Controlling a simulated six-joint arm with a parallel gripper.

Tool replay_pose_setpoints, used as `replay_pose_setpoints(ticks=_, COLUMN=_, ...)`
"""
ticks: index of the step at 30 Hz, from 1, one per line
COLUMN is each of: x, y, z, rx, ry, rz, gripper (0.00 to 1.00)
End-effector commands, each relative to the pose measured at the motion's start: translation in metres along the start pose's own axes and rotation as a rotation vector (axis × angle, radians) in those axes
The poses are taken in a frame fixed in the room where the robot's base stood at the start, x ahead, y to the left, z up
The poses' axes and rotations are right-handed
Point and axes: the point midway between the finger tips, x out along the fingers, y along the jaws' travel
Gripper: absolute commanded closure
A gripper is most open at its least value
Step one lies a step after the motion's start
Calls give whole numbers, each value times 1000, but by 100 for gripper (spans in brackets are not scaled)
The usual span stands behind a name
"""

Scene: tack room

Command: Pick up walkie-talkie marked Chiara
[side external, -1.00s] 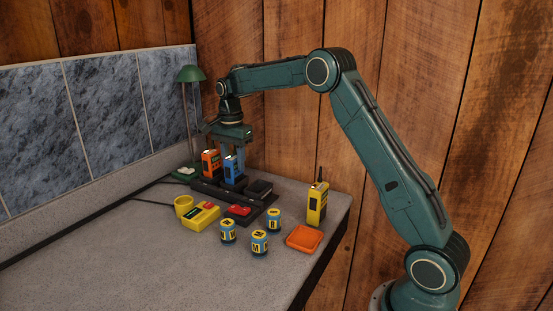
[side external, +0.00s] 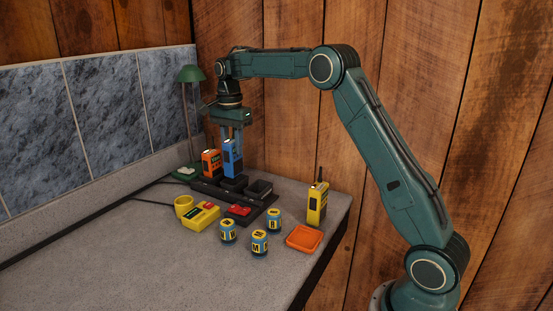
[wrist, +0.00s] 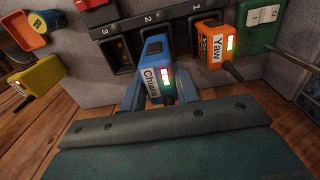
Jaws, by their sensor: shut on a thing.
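The blue walkie-talkie (side external: 232,158) is upright above the middle of the black charging dock (side external: 262,200). In the wrist view its label on the blue walkie-talkie (wrist: 151,82) reads "Chiara", beside a lit red and white display. My gripper (side external: 232,140) is shut on its upper part, with a finger on either side. The same gripper shows in the wrist view (wrist: 155,95). The walkie-talkie's lower end is clear of its slot in the side view.
An orange walkie-talkie (wrist: 213,45) marked "Yaw" stands in the dock close beside it. A yellow walkie-talkie (side external: 316,206) stands at the right, near an orange tray (side external: 303,238) and several small blue-and-yellow cylinders (side external: 259,243). A green lamp (side external: 190,74) stands behind. The front-left counter is clear.

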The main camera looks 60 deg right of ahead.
Motion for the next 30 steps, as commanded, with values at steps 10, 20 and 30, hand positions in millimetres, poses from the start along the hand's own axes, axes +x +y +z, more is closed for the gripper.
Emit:
replay_pose_setpoints(ticks=10, x=-44, y=-1, z=0, rx=0, ry=1, rz=-3, gripper=100)
replay_pose_setpoints(ticks=20, x=-52, y=0, z=0, rx=0, ry=0, rz=-1, gripper=100)
replay_pose_setpoints(ticks=30, x=-52, y=0, z=0, rx=0, ry=0, rz=-1, gripper=100)
